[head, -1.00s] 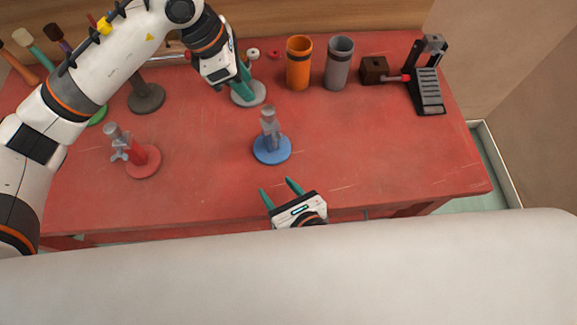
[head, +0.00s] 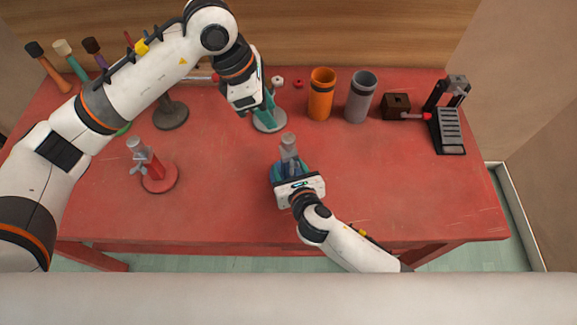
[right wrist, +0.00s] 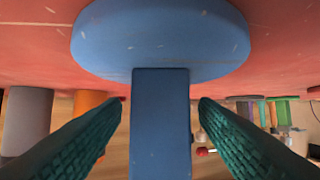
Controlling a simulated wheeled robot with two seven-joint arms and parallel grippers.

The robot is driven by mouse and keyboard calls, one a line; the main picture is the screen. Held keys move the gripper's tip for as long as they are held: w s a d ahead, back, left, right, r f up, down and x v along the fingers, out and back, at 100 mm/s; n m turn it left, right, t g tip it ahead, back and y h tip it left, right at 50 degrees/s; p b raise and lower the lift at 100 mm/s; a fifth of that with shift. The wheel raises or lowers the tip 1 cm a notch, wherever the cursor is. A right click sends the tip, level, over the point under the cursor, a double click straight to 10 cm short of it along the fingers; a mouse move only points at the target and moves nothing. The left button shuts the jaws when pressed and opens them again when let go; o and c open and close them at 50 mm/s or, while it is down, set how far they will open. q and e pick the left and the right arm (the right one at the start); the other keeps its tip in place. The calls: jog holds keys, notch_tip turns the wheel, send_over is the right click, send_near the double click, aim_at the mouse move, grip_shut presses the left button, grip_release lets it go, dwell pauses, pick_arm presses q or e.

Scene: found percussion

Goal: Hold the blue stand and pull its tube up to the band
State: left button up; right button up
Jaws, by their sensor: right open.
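The blue stand has a round blue base (right wrist: 160,40) and a square blue post (right wrist: 160,125), both seen in the right wrist view. In the head view its grey tube (head: 289,146) stands upright at the top, and my right gripper partly covers the base (head: 274,172). A band on the tube cannot be made out. My right gripper (right wrist: 160,101) is open, with one teal finger on each side of the post and gaps between. My left gripper (head: 265,110) is over a pale grey round base (head: 270,122); its fingers are too unclear to judge.
A red stand (head: 158,177) is on the left of the red table (head: 220,210). An orange cup (head: 320,95), a grey cup (head: 360,97), a brown block (head: 396,106) and a black stepped device (head: 449,125) are at the back right. The table's right front is clear.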

jog(key=shift+w+a+f, duration=0.15)
jog(key=shift+w+f, duration=0.05)
jog(key=shift+w, duration=0.25)
grip_shut()
dwell(0.8)
